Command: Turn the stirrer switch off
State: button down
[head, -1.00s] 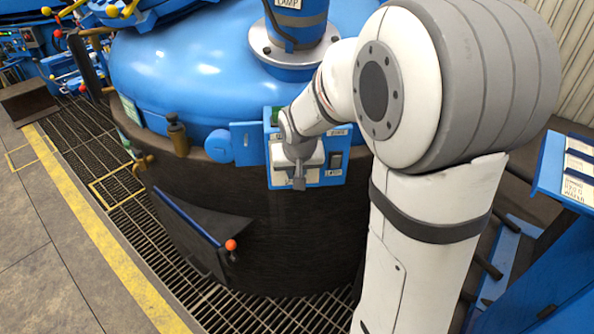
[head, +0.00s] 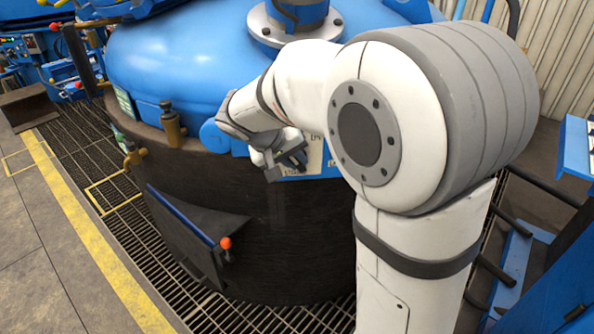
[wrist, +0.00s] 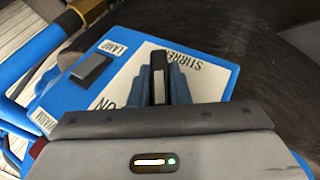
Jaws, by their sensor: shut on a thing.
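The stirrer switch's dark lever (wrist: 158,78) stands on a white plate (wrist: 203,74) with a partly covered STIRRER label and the letters ON. My gripper (wrist: 160,88) is shut on this lever, with one finger on each side of it. My arm hides most of the panel, and the lever cannot be made out there.
A grey rocker switch (wrist: 92,70) by the LAMP label sits close beside the stirrer plate. The panel is on the dark furnace wall (head: 300,230) under a blue lid (head: 180,65). A brass fitting (head: 172,125) and an orange-knobbed lever (head: 226,243) are to the left.

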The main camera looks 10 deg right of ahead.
jog(key=shift+a+f+n+h+b, duration=0.15)
jog(key=shift+n+h+b, duration=0.15)
jog(key=shift+h+b, duration=0.7)
jog(key=shift+h, duration=0.3)
jog(key=c, duration=1.4)
grip_release()
jog(key=shift+o, duration=0.2)
jog(key=p+v, duration=0.1)
jog(key=v, duration=0.6)
jog(key=shift+a+r+p, duration=0.25)
jog(key=shift+r+p, duration=0.1)
jog(key=shift+s, duration=0.1)
